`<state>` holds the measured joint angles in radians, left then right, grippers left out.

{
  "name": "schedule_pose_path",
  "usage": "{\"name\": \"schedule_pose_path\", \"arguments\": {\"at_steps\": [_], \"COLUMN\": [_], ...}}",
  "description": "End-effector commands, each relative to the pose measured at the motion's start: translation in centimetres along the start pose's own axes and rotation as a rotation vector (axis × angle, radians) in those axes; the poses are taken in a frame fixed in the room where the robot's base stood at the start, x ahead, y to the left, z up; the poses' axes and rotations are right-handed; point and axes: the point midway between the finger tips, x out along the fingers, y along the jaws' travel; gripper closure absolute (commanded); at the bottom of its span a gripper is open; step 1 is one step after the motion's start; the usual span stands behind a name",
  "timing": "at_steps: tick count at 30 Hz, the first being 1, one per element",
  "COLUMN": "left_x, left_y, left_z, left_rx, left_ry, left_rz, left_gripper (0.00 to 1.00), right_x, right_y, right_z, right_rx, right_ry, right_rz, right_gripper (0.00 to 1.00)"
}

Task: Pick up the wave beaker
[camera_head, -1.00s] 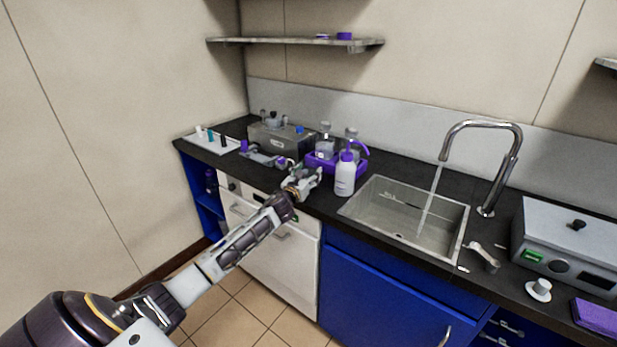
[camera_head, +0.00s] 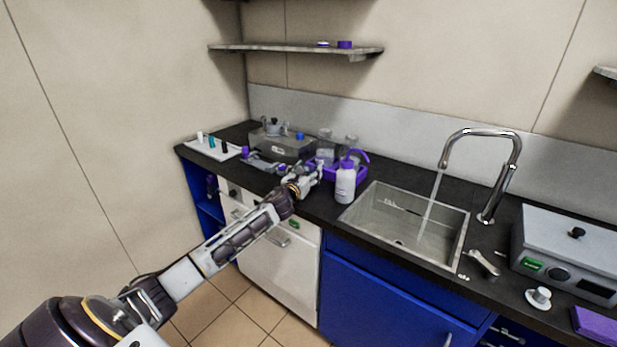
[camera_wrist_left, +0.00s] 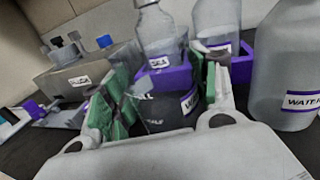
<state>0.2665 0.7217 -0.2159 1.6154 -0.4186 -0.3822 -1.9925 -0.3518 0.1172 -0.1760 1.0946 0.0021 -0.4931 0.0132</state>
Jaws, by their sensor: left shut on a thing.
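My left gripper (camera_head: 304,178) is over the black counter, near its front edge and just left of a white wash bottle. In the left wrist view its green-padded fingers (camera_wrist_left: 168,92) are shut on a clear beaker (camera_wrist_left: 160,113). The beaker has a label that I cannot fully read; I take it for the wave beaker. It stands between the fingers, with the purple rack behind it. In the head view the beaker is hardly visible behind the gripper. I cannot tell if its base touches the counter. My right gripper is not in view.
A purple rack (camera_wrist_left: 242,70) with glass bottles (camera_wrist_left: 157,30) is close behind. The wash bottle (camera_head: 345,183) stands close on the right. A grey box-shaped device (camera_head: 283,146) and a white tray (camera_head: 212,150) are to the left. The sink (camera_head: 405,217) is further right, its tap running.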

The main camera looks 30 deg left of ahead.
Motion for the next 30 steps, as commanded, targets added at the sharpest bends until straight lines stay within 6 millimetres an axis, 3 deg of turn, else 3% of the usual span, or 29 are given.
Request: {"name": "schedule_pose_path", "arguments": {"at_steps": [3, 12, 30], "left_x": [0.0, 0.0, 0.0], "left_y": [0.0, 0.0, 0.0], "left_z": [2.0, 5.2, 6.0], "left_rx": [0.004, 0.003, 0.000], "left_ry": [-0.003, -0.003, 0.000], "left_rz": [-0.001, -0.001, 0.000], "left_gripper": [0.70, 0.70, 0.70], "right_x": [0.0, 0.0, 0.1], "right_y": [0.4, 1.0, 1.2], "right_z": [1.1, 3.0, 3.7], "right_rx": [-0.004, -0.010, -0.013], "right_ry": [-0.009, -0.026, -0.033], "right_rz": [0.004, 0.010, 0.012], "right_gripper": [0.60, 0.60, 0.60]}}
